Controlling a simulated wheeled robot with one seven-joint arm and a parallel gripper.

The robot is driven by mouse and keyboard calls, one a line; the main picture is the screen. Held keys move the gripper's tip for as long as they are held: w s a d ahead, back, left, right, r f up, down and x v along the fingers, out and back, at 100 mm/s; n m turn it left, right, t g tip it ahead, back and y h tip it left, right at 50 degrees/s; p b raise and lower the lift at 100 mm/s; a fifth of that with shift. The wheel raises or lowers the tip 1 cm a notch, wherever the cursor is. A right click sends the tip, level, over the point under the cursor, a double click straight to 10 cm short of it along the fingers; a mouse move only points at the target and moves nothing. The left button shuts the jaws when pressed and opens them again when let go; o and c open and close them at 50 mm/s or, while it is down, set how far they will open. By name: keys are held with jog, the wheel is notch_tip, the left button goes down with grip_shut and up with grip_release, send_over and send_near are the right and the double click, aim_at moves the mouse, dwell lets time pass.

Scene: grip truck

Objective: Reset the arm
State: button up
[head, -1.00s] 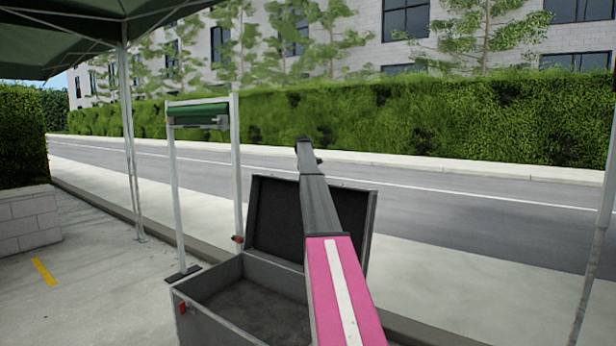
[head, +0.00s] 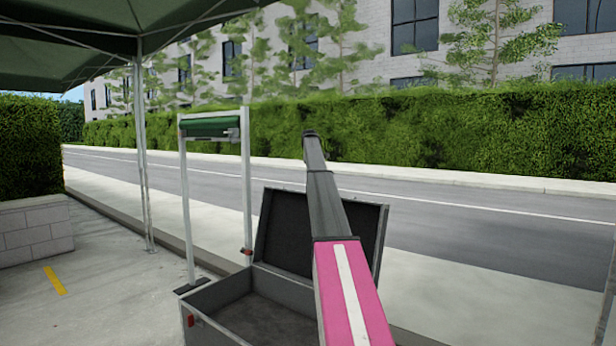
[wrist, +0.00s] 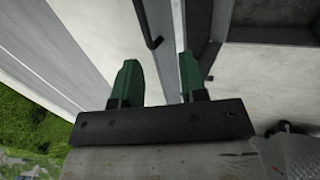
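My gripper (wrist: 158,75) shows in the wrist view with two green fingers standing apart on a dark bar. It is open, and nothing shows held between the fingers. Pale ground and a narrow frame edge lie beyond them. In the head view my pink and dark grey arm reaches up and away over a grey case; the fingers cannot be made out there.
The grey case (head: 205,298) stands open, its dark lid (head: 290,230) raised behind. A metal stand with a green roller (head: 208,126) is to its left. A canopy pole (head: 142,160) stands further left. Beyond lie a kerb, road (head: 440,215) and hedge (head: 400,130).

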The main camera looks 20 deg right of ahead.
jog(key=s+a+f+m, duration=0.1)
jog(key=s+a+f, duration=0.65)
jog(key=f, duration=0.45)
jog(key=s+a+f+m+y, duration=0.1)
jog(key=s+a+f, duration=0.7)
jog(key=f, duration=0.4)
jog(key=s+a+f+m, duration=0.1)
jog(key=s+a+f, duration=0.5)
jog(key=s+f, duration=0.5)
jog(key=s+a+f+m, duration=0.1)
jog(key=s+a+f, duration=0.4)
jog(key=s, duration=0.7)
jog(key=s+a+f+m+g+y, duration=0.1)
jog(key=s+a+f, duration=0.4)
jog(key=s+f, duration=0.4)
jog(key=s+a+f+m, duration=0.1)
jog(key=s+a+f, duration=0.5)
jog(key=s, duration=1)
jog(key=shift+s+f+m+g+y, duration=0.3)
jog(key=shift+s+f+m+g, duration=0.1)
jog(key=shift+d, duration=0.1)
